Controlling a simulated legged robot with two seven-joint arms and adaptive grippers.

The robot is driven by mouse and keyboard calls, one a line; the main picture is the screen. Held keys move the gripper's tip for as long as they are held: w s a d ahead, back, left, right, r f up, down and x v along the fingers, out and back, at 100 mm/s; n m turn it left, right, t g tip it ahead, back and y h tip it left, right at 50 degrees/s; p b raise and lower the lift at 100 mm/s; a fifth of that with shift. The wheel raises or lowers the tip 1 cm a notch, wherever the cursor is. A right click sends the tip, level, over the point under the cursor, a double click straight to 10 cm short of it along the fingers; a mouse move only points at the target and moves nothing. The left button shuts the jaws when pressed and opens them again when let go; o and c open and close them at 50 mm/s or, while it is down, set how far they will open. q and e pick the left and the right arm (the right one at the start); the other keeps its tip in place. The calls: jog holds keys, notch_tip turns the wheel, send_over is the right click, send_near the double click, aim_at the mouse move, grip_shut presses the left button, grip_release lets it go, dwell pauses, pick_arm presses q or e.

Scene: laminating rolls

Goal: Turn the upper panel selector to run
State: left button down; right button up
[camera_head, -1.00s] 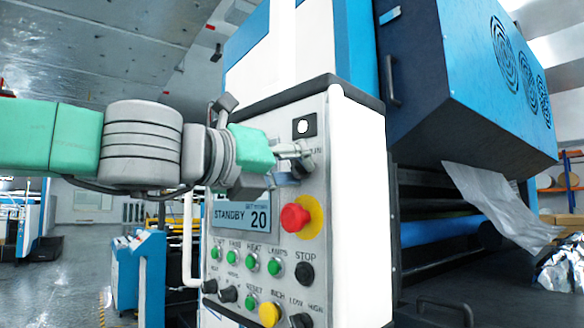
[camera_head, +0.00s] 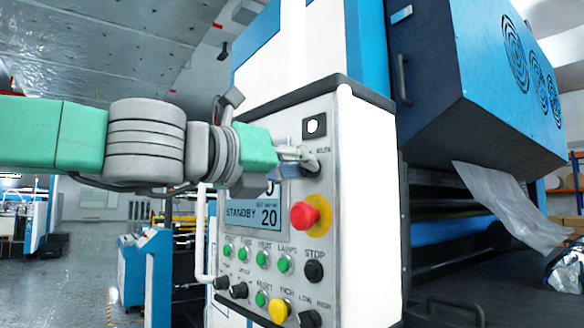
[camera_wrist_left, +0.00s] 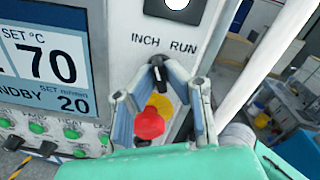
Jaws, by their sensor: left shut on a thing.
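The upper panel selector is a small black knob (camera_wrist_left: 157,74) below the printed words INCH and RUN in the left wrist view. My left gripper (camera_wrist_left: 158,82) has its two grey fingers closed in on the knob from both sides. In the head view the left gripper (camera_head: 308,163) reaches the upper right of the control panel (camera_head: 336,205), and its fingers largely hide the selector. Which label the knob points to is hard to tell. The display (camera_head: 252,214) reads STANDBY 20. My right gripper is not in view.
A red emergency button (camera_head: 304,215) on a yellow plate sticks out just below the selector; it also shows between the fingers in the left wrist view (camera_wrist_left: 149,123). Green buttons, black knobs and a yellow button (camera_head: 279,311) fill the lower panel. A white rail (camera_head: 201,235) runs along the panel's left side.

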pick_arm(q)
jog(key=m, duration=0.5)
jog(key=shift+d, duration=0.1)
jog(key=m, duration=0.5)
jog(key=shift+m, duration=0.4)
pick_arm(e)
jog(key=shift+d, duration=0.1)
pick_arm(q)
jog(key=c, duration=1.6)
grip_release()
jog(key=shift+w, duration=0.1)
jog(key=shift+c, duration=0.2)
jog(key=shift+w+d+f, duration=0.15)
jog(key=shift+d, duration=0.05)
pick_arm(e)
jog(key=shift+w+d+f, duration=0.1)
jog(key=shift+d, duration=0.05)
